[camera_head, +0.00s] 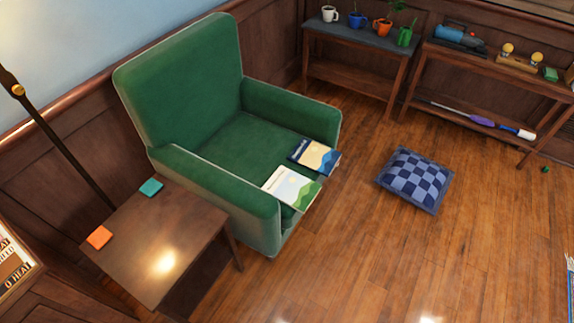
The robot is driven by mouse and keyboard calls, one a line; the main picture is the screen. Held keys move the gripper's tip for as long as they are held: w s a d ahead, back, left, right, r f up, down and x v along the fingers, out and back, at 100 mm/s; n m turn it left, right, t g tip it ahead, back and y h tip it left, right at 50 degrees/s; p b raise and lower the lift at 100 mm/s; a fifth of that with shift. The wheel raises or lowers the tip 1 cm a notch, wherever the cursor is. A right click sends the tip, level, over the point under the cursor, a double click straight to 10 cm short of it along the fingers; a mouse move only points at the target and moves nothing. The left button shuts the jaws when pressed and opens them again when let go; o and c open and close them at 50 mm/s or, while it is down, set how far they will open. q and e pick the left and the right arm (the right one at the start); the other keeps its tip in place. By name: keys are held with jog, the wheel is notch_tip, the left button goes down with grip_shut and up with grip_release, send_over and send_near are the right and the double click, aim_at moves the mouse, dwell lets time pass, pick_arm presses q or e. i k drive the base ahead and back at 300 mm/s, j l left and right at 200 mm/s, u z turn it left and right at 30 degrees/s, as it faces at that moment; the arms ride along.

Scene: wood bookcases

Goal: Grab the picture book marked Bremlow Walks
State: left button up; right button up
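Two thin picture books lie on the front of the seat of a green armchair (245,145). One is a dark blue and sand-coloured book (315,156), on the right near the chair's right arm. The other is a white and green book (291,188), nearer and to the left, partly over the seat's front edge. The titles on both are too small to read, so I cannot tell which is marked Bremlow Walks. Neither of my grippers is in view.
A wooden side table (160,240) with an orange coaster (99,237) and a teal coaster (151,187) stands left of the chair. A checked cushion (414,180) lies on the floor. Low shelves (365,45) line the back wall. The wood floor in front is mostly clear.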

aim_at(295, 190)
jog(key=u, duration=0.15)
jog(key=i+j+z, duration=0.15)
jog(key=i+l+u, duration=0.2)
jog(key=l+u, duration=0.2)
jog(key=i+l+u, duration=0.1)
jog(key=l+u, duration=0.3)
jog(key=i+l+u, duration=0.1)
jog(key=l+u, duration=0.35)
jog(key=l, duration=0.5)
jog(key=k+l+u, duration=0.1)
jog(key=l, duration=0.4)
jog(key=k+l, duration=0.1)
jog(key=l, duration=0.45)
jog(key=k+l, duration=0.1)
jog(key=l, duration=0.4)
jog(key=k+l+u, duration=0.1)
jog(key=l, duration=0.4)
